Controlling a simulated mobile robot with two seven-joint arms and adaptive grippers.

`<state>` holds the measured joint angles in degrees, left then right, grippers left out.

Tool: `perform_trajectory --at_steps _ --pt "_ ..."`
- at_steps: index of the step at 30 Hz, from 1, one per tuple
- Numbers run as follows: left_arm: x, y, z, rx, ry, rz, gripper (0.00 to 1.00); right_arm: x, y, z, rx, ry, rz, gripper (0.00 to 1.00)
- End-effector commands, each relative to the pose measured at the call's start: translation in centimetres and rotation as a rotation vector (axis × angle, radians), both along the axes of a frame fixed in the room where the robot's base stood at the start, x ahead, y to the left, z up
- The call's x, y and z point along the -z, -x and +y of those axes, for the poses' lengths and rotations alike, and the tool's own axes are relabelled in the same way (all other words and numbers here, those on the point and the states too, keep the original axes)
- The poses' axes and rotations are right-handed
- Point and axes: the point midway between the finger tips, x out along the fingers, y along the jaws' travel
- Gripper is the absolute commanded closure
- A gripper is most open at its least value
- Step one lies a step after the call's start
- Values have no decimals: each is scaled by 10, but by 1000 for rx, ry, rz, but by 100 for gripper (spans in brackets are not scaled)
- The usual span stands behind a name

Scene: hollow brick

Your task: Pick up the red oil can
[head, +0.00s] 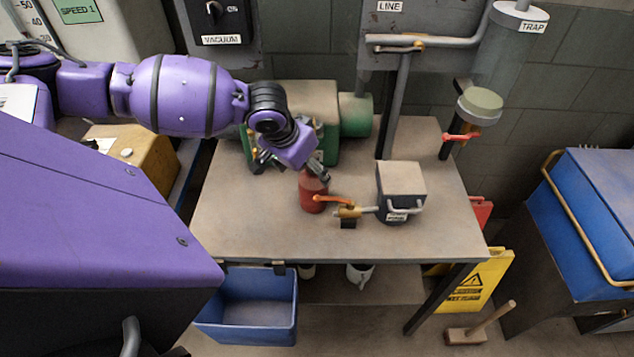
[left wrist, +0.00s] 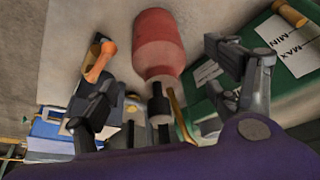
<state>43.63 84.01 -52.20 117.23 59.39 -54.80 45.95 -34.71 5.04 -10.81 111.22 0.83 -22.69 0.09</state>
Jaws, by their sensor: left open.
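The red oil can (head: 312,197) stands on the workbench just below and beyond my left gripper (head: 291,170). In the left wrist view the red can (left wrist: 159,45) shows between and past the spread fingers of my left gripper (left wrist: 168,85), its dark neck pointing toward the palm. The fingers are open and I see clear gaps between them and the can. In the head view one finger overlaps the can's top, hiding part of it. My right gripper is not in view.
An orange-handled brass valve (head: 348,211) lies close to the can's right, beside a dark block (head: 399,203) with a light top. A green machine (head: 327,150) stands close behind. The bench (head: 240,215) is clear at front left. A blue bin (head: 250,320) hangs below.

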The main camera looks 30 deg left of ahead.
Motion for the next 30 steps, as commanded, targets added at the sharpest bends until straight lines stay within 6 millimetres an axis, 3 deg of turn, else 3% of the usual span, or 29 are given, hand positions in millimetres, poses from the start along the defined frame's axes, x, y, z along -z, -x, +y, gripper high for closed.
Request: perform_trajectory --at_steps 1,4,12,20,30 --pt "7 -2 -2 1 2 1 19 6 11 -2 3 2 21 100" --pt "17 -7 -3 1 0 1 19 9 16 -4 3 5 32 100" --pt "50 -20 -6 1 1 -1 19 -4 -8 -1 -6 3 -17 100" --pt "52 -21 -6 2 -1 -2 19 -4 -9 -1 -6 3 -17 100" --pt "52 -21 -6 2 -1 -2 62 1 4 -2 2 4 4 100"
